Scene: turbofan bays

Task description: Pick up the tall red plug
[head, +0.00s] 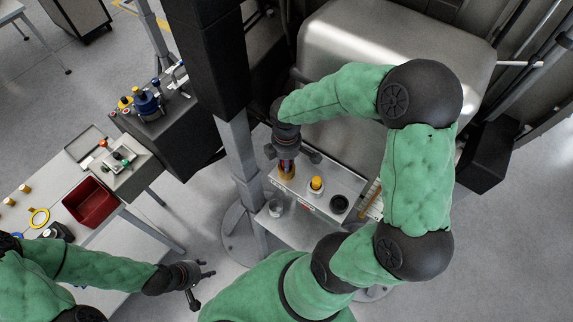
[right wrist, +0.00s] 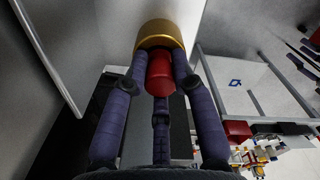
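The tall red plug (right wrist: 160,75) shows in the right wrist view between the fingers of my right gripper (right wrist: 160,68). The fingers lie close against its sides and appear to touch it. A gold round piece (right wrist: 160,35) sits at its far end; I cannot tell whether it is part of the plug or a holder. In the head view my right gripper (head: 287,158) points down over the grey box top (head: 340,182), with a little red between its fingers and gold below. My left gripper (head: 200,284) is open and empty, above the floor at lower left.
A yellow-topped plug (head: 316,185), a dark ring (head: 339,204) and a clear cup (head: 276,208) stand close to the right gripper. A grey post (head: 238,150) rises just left of it. A table with a red bin (head: 90,202) is at left.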

